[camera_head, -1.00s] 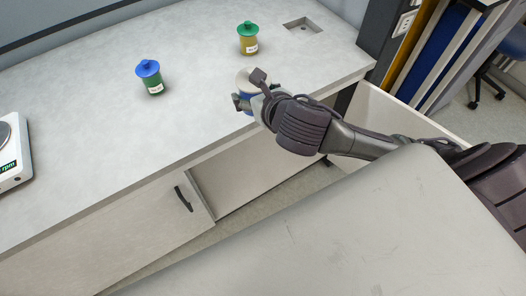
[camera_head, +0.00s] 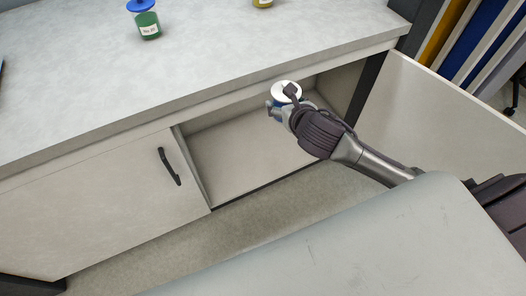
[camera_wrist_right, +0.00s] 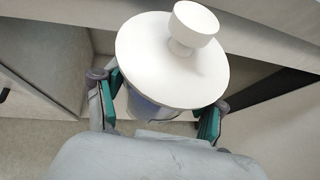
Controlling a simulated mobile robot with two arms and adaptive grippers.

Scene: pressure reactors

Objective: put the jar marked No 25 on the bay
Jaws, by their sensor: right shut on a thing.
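My right gripper (camera_head: 278,107) is shut on a jar with a white knobbed lid (camera_head: 286,90) and a blue body. The jar hangs upright in front of the open cabinet bay (camera_head: 240,152), just below the counter edge. In the right wrist view the white lid (camera_wrist_right: 165,62) fills the middle, with the green-padded fingers (camera_wrist_right: 162,108) on both sides of the jar body. No label shows on the held jar, so I cannot read its number. My left gripper is out of view.
A green jar with a blue lid (camera_head: 148,26) and a yellow jar (camera_head: 262,3), partly cut off, stand on the counter (camera_head: 210,50). The shut cabinet door (camera_head: 95,200) has a dark handle. An open door (camera_head: 430,120) stands at the right. The bay floor looks empty.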

